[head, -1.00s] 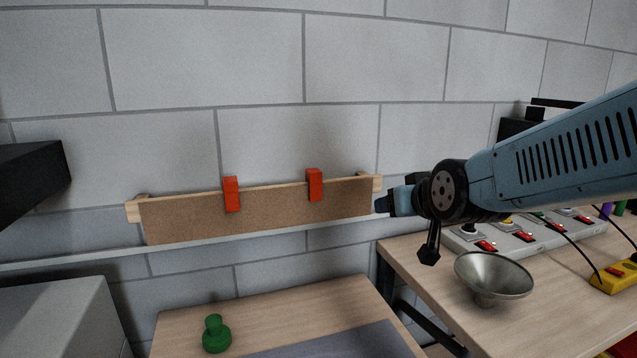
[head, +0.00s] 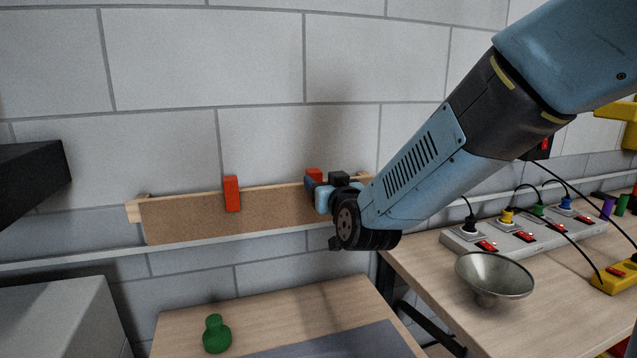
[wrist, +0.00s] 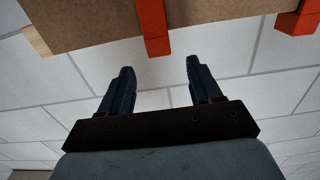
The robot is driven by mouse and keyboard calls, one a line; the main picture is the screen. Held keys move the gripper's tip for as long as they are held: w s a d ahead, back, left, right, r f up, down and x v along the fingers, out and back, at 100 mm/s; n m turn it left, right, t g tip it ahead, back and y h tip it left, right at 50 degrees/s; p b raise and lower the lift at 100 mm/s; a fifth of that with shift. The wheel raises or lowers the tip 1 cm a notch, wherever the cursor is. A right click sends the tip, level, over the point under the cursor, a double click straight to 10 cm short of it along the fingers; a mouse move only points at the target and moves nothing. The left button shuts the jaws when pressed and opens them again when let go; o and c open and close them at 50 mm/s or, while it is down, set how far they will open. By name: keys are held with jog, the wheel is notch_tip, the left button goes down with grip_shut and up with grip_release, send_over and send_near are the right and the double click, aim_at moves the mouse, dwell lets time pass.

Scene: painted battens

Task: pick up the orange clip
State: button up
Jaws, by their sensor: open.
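Two orange-red clips sit over the top edge of a brown board on the wall. The left clip (head: 232,194) is in full view. The right clip (head: 314,174) shows only its top in the head view, as my gripper (head: 316,190) is in front of it. In the wrist view my gripper (wrist: 158,72) is open and empty. The right clip (wrist: 152,25) lies just beyond the fingertips, roughly in line with the gap between them and apart from them. The left clip (wrist: 299,18) is at the upper right there.
The brown board (head: 185,220) hangs on a grey block wall above a pale rail. Below stands a wooden table with a green knob-shaped thing (head: 217,335). On the right bench are a metal funnel-like bowl (head: 495,275) and a power strip (head: 515,242) with plugs. A dark box (head: 30,180) juts in at left.

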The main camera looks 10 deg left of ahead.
aim_at(317, 175)
jog(key=shift+x, duration=4.5)
jog(key=shift+d+f, duration=0.1)
jog(key=shift+c, duration=0.4)
jog(key=c, duration=1)
jog(key=shift+o, duration=0.2)
